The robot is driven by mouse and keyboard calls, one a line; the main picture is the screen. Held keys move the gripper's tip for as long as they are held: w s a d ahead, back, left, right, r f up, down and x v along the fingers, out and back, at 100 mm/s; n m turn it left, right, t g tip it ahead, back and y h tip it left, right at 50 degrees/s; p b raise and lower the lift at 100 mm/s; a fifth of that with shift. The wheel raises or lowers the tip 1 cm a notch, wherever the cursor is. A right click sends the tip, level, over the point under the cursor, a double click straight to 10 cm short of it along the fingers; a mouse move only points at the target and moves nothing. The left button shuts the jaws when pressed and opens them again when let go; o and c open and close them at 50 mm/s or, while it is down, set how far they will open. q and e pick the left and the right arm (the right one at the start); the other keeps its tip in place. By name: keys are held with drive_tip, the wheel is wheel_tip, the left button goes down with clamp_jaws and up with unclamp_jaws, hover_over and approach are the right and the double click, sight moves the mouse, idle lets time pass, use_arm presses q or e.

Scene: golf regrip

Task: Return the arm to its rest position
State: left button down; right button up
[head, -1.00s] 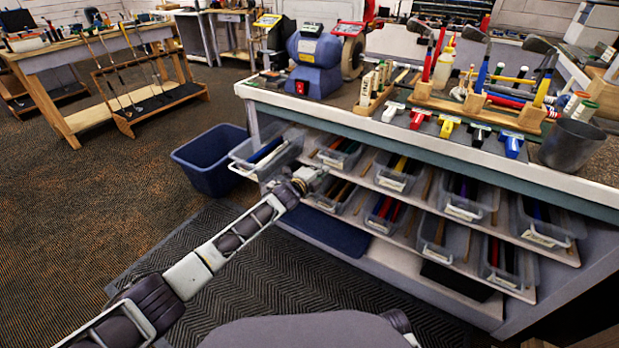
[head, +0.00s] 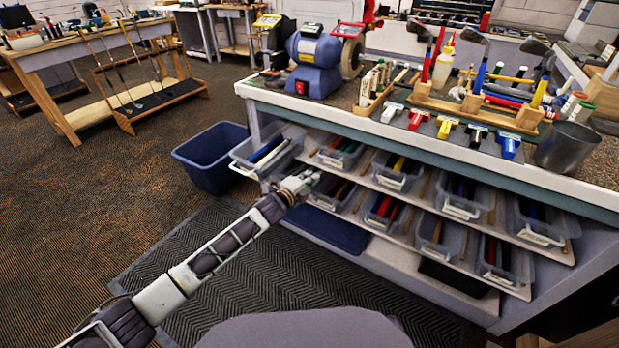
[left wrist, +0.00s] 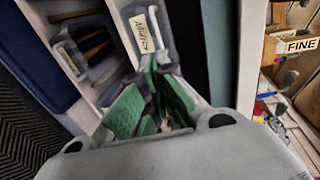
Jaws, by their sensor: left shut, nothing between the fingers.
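My left arm comes in from the lower left of the head view. Its gripper (head: 305,180) is in front of the shelves of bins under the workbench (head: 430,145), close to the upper-left bins. In the left wrist view the green finger pads (left wrist: 150,105) come together with nothing held between them. Whether the gripper touches a bin I cannot tell. My right gripper is not in view.
A clear bin (head: 268,155) juts out at the shelf's left end. A blue waste tub (head: 208,158) stands on the floor beside the bench. A grinder (head: 316,62) and club holders stand on the bench top. The dark floor mat (head: 300,285) is clear.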

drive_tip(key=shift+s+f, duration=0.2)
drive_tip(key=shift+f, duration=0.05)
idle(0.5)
